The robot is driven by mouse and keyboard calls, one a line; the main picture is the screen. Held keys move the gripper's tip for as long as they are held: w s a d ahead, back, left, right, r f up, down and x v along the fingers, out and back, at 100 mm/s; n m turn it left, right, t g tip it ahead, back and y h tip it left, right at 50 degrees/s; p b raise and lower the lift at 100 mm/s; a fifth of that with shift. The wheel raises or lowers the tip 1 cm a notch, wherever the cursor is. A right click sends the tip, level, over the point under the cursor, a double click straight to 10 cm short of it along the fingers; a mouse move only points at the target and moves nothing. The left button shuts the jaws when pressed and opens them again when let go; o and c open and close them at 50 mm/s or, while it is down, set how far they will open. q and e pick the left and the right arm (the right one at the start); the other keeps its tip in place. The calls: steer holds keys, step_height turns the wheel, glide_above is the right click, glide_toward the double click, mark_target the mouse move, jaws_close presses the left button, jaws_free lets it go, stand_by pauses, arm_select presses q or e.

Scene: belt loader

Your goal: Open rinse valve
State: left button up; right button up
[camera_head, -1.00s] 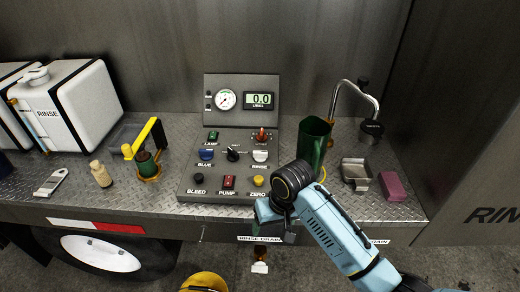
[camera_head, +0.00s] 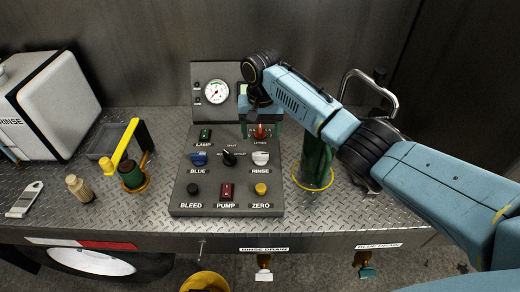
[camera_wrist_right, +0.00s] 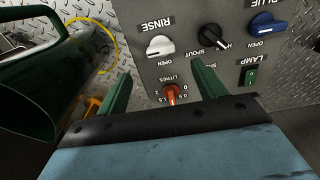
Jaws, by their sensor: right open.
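The white rinse valve knob (camera_head: 261,158) sits on the right of the grey control panel (camera_head: 180,190), above the RINSE label. In the right wrist view the white knob (camera_wrist_right: 160,46) shows with RINSE and OPEN markings, beyond the fingertips and apart from them. My right gripper (camera_head: 262,128) is over the upper right of the panel, its green fingers on either side of the red litres knob (camera_head: 260,132). In the wrist view my right gripper (camera_wrist_right: 160,90) is open, and the red knob (camera_wrist_right: 171,94) lies between its fingers. My left gripper is out of view.
The blue knob (camera_head: 199,158) and black selector (camera_head: 229,157) are left of the rinse knob. A green jug (camera_head: 315,165) stands close on the right, partly behind my arm. A yellow-handled device (camera_head: 130,165) and white rinse tank (camera_head: 55,105) are at left.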

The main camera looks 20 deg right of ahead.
glide_above(261, 154)
step_height(261, 154, down, 4)
steer(key=shift+f, duration=0.15)
step_height(261, 154, down, 4)
steer(key=shift+r+b, duration=0.15)
steer(key=shift+b, duration=0.2)
steer(key=shift+f, duration=0.5)
steer(key=c, duration=1)
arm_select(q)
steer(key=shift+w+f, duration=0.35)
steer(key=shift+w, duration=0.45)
